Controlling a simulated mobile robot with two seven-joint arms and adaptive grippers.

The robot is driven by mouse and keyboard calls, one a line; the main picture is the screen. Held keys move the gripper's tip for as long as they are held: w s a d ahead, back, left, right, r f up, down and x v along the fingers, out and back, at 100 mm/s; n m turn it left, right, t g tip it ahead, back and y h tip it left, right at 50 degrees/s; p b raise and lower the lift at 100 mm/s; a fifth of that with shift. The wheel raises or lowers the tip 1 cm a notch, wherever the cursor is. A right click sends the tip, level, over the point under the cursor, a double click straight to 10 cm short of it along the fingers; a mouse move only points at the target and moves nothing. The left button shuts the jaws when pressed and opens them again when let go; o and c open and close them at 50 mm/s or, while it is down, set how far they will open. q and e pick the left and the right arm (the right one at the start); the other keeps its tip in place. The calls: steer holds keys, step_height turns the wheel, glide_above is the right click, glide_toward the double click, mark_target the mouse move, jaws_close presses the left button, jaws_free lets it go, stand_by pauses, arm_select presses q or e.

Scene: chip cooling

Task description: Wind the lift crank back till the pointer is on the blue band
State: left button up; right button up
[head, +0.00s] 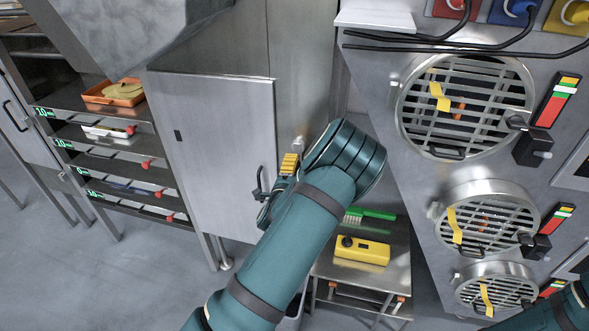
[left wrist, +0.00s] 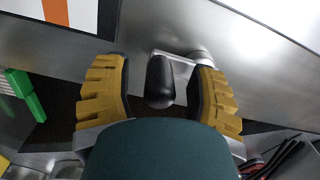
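My left gripper (head: 274,188) is in front of the grey metal door panel, beside a black handle (head: 258,184). In the left wrist view my left gripper (left wrist: 160,92) has its two yellow-padded fingers apart. A black knob (left wrist: 160,82) on a short metal crank arm (left wrist: 180,57) stands between them, with a gap showing on both sides. An orange and white striped plate (left wrist: 54,12) shows at the top left of that view. I cannot make out a pointer or a blue band. My right gripper is out of view; only part of my right arm shows at the lower right.
A small table below holds a yellow box (head: 362,250) and a green brush (head: 378,213). A rack at left holds an orange tray (head: 114,92). Round grilles (head: 466,105) with coloured gauges line the right panel. The floor (head: 100,270) at lower left is clear.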

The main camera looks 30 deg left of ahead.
arm_select(q)
steer(key=v, duration=1.2)
steer(key=shift+f, duration=0.1)
